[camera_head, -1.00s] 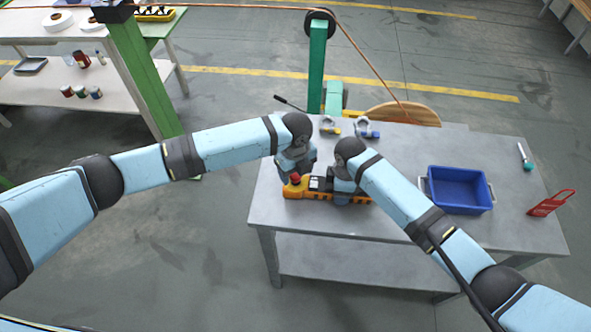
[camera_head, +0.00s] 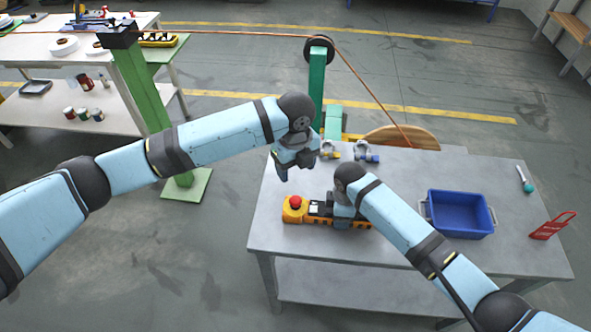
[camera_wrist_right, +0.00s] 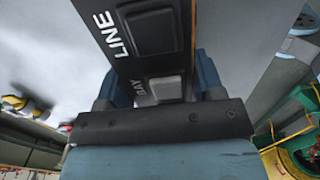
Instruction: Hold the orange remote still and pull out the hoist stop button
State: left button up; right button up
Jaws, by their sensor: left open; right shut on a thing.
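The orange remote (camera_head: 290,216) lies on the grey table, with dark keys along its top. Its red stop button (camera_head: 295,202) is on the left end; I cannot tell whether it is in or out. My right gripper (camera_head: 343,212) is shut on the remote's right part and hides some of it. In the right wrist view the remote's dark face (camera_wrist_right: 140,38), lettered LINE and BAY, sits between the blue fingers (camera_wrist_right: 160,88). My left gripper (camera_head: 295,168) is open and empty, above and behind the stop button, apart from it.
A blue bin (camera_head: 458,214) stands on the right of the grey table (camera_head: 400,248). A red hasp-like item (camera_head: 552,226) and a teal-ended tool (camera_head: 526,180) lie at the right edge. Two small clamp-like pieces (camera_head: 366,152) sit at the back. A green post (camera_head: 317,85) stands behind.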

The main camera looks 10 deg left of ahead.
jog(key=o, duration=1.3)
jog(key=shift+r, duration=0.1)
